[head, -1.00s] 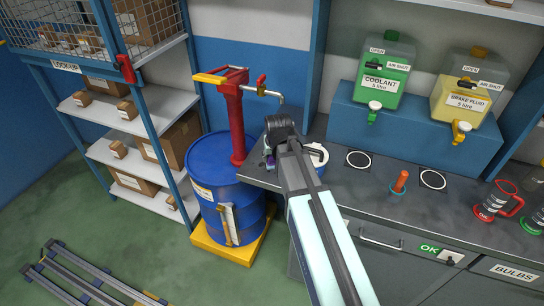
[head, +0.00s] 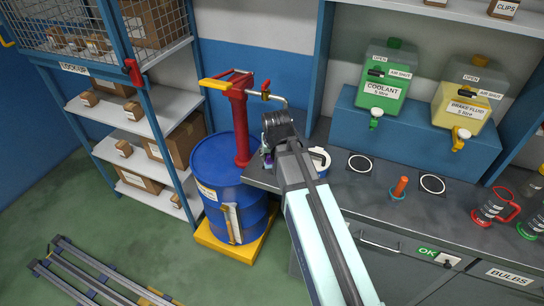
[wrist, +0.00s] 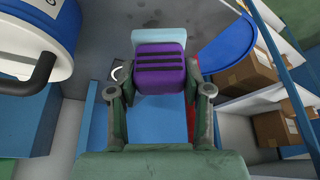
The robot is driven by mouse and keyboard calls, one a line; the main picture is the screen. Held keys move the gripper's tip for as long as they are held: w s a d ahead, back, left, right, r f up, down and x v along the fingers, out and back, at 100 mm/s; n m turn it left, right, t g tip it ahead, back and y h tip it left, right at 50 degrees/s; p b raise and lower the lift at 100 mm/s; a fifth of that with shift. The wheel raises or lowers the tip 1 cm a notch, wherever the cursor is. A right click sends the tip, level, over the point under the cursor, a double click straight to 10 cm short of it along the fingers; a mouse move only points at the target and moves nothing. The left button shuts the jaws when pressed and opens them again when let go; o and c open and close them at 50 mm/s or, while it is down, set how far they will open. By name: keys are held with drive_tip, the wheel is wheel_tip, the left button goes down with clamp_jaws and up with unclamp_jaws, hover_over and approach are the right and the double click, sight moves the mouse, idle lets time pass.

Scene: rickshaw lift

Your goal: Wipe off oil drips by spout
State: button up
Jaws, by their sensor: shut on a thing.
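The blue oil drum (head: 224,170) stands left of the workbench. Its red pump (head: 240,125) carries a grey spout (head: 284,103) that reaches right, over the bench's left end. My gripper shows in the wrist view (wrist: 160,92), with a finger on each side of a purple block with black bands (wrist: 160,82). It is shut on this block, which has a pale blue part at its far end. In the head view my arm hides most of the block, and the gripper is below the spout at the bench's left end. I cannot make out any oil drips.
Coolant (head: 385,85) and brake fluid (head: 466,98) tanks stand on a blue step. Shelves with boxes (head: 135,150) are left.

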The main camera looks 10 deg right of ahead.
drive_tip(key=shift+r+p, duration=0.5)
drive_tip(key=shift+r, duration=0.55)
